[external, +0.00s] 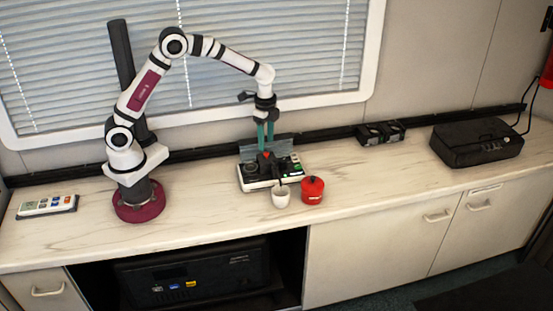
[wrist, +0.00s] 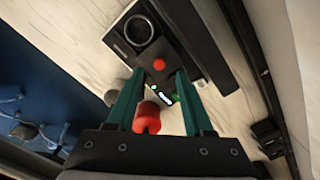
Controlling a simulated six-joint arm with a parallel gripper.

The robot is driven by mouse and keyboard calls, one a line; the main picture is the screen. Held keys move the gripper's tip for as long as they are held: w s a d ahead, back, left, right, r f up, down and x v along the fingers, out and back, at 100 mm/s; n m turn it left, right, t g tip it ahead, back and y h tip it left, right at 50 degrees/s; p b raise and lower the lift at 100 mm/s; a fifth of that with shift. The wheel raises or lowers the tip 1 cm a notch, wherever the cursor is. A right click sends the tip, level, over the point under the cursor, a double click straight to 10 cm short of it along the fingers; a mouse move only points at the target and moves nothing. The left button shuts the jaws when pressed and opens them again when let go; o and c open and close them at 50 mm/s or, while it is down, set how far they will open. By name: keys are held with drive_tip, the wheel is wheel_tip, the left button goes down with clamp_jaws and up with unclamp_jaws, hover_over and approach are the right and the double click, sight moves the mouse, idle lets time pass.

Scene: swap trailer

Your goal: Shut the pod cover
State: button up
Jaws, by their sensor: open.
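The pod machine (external: 252,184) is a low black and white unit on the counter. A grey panel that looks like its raised cover (external: 284,147) stands along its back edge. In the wrist view the machine top (wrist: 118,42) shows a round ringed well (wrist: 139,30) and a red knob (wrist: 159,64). A dark slab (wrist: 222,45), perhaps the cover, lies to the right there. My gripper (external: 266,149) points down over the machine with its teal fingers apart and nothing held. In the wrist view its fingertips (wrist: 157,78) flank the red knob; contact cannot be told.
A white cup (external: 281,197) and a red canister (external: 312,191) stand close in front of the machine. Small black items (external: 381,133) and a black case (external: 477,142) lie to the right. A button panel (external: 47,206) lies at far left. Counter between is clear.

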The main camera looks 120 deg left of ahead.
sight(266, 153)
drive_tip(key=shift+f, duration=1.95)
clamp_jaws()
